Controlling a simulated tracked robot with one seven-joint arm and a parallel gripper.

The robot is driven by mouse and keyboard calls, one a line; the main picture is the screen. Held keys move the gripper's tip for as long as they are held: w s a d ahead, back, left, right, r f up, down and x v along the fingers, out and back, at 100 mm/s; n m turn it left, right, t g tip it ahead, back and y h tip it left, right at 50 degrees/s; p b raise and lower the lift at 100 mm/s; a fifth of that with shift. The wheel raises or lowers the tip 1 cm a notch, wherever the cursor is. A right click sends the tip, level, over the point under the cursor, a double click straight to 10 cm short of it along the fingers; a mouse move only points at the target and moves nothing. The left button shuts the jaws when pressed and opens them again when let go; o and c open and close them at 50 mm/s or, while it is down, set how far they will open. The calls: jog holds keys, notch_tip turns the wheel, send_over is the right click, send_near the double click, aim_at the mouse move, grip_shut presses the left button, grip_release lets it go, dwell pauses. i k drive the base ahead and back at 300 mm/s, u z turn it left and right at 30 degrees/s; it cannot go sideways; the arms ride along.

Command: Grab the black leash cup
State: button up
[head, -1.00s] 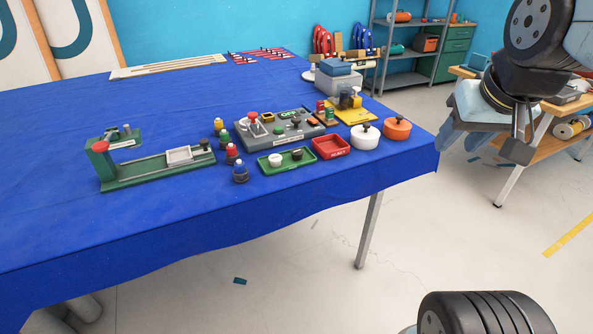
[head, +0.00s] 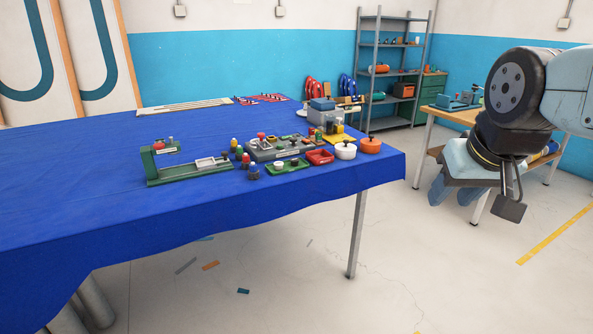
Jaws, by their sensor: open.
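A small dark cup (head: 295,162) sits in a green tray (head: 282,171) on the blue-covered table, beside a small white cup (head: 279,164). It may be the black leash cup, but it is too small to tell for sure. A small dark knobbed piece (head: 254,172) stands left of the tray. My gripper (head: 455,194) hangs at the right, over the floor past the table's right corner, well apart from these things. It is open and nothing shows in it.
The blue table (head: 150,225) also holds a green fixture (head: 190,177), a grey fixture (head: 262,156), a red tray (head: 320,157), white (head: 345,151) and orange (head: 371,146) lidded pots. Shelves (head: 390,85) and a wooden bench (head: 440,113) stand behind.

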aim_at(295, 161)
jog(key=u, duration=0.95)
jog(key=i, duration=0.95)
jog(key=z, duration=0.05)
